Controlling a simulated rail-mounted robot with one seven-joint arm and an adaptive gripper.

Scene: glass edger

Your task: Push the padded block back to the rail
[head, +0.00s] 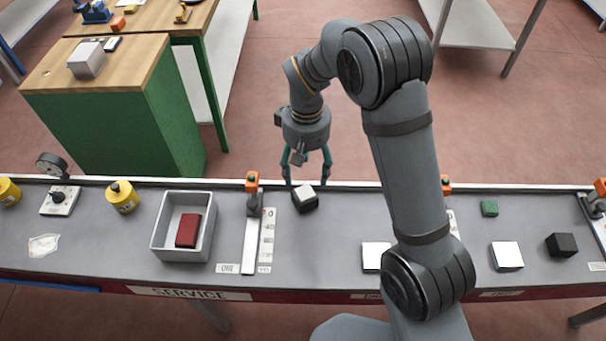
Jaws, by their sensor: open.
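A small block with a pale top and dark sides (305,199) sits on the grey bench top (330,230), a little in front of the bench's back edge. It looks like the padded block, but I cannot confirm the padding. A pale raised rail (225,182) runs along the back edge, apart from the block. My gripper (308,178) points down just behind the block, at the rail, its teal fingers spread apart and nothing between them. I cannot tell whether a fingertip touches the block or the rail.
Left of the block stand an orange-topped stop with a scale (252,225) and a grey tray (158,240) holding a red block (187,230). My arm hides some bench.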

